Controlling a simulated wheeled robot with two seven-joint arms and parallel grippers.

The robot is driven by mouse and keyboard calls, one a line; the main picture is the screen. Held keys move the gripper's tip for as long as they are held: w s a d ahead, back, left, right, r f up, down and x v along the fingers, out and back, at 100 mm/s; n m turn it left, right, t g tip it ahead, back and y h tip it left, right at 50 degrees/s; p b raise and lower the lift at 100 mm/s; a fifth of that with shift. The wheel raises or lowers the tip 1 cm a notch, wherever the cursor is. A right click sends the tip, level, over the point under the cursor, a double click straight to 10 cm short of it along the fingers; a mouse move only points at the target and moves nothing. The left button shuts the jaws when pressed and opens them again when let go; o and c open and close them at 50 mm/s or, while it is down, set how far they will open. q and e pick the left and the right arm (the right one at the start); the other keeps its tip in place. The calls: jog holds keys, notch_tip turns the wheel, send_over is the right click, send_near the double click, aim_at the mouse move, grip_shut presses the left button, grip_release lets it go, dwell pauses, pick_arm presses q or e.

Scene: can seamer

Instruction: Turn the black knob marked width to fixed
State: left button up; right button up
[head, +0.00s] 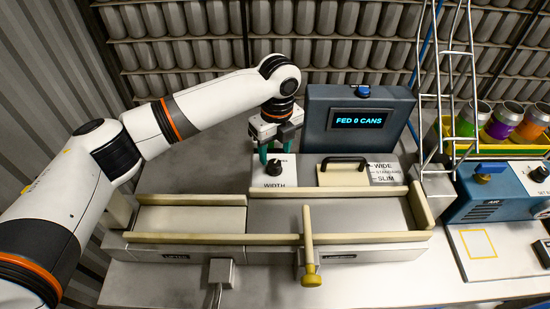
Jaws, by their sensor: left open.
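The black knob (273,167) sits on a white panel (257,179) marked WIDTH, left of a cream block with a black handle. Its pointer and setting are too small to tell. My left gripper (274,150) is open, with its green fingers pointing down just above and behind the knob. Whether a finger touches the knob I cannot tell. The gripper looks empty. My right gripper is not in the view.
A blue display box (360,100) reading FED 0 CANS stands just right of my left gripper. The black handle (344,160) and a WIDE, STANDARD, SLIM scale (385,173) are right of the knob. A metal wire rack (447,80) rises further right. Cream rails (320,193) run in front.

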aim_at(275, 164)
pick_arm(q)
jog(key=shift+f, duration=2.35)
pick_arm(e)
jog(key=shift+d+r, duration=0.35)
pick_arm(q)
jog(key=c, duration=1)
jog(key=shift+o, duration=0.2)
jog(key=shift+p, duration=0.3)
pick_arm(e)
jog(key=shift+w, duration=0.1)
